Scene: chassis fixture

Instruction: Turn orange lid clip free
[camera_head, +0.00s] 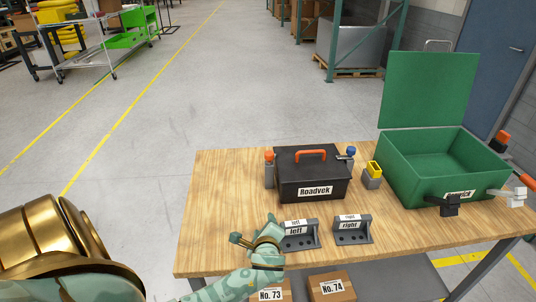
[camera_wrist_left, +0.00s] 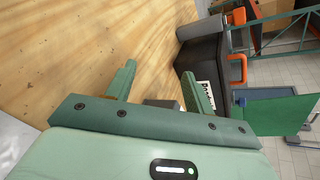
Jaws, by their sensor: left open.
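A black box (camera_head: 312,179) labelled "Roadvek" stands shut on the wooden table, with an orange handle (camera_head: 311,155) on its lid. An orange clip (camera_head: 269,156) sits at its left side above a grey block; a blue-topped clip (camera_head: 350,152) is at its right side. In the left wrist view the black box (camera_wrist_left: 203,60) is at the upper right, with an orange part (camera_wrist_left: 238,16) beyond it. My left gripper (camera_head: 258,234) is open and empty near the table's front edge, apart from the box. In the left wrist view its fingers (camera_wrist_left: 158,72) are spread over bare wood. My right gripper is not seen.
Grey holders labelled left (camera_head: 300,236) and right (camera_head: 352,231) stand in front of the box. A yellow-topped grey block (camera_head: 373,175) is at its right. An open green box (camera_head: 437,178) with a raised lid fills the right side. The table's left part is clear.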

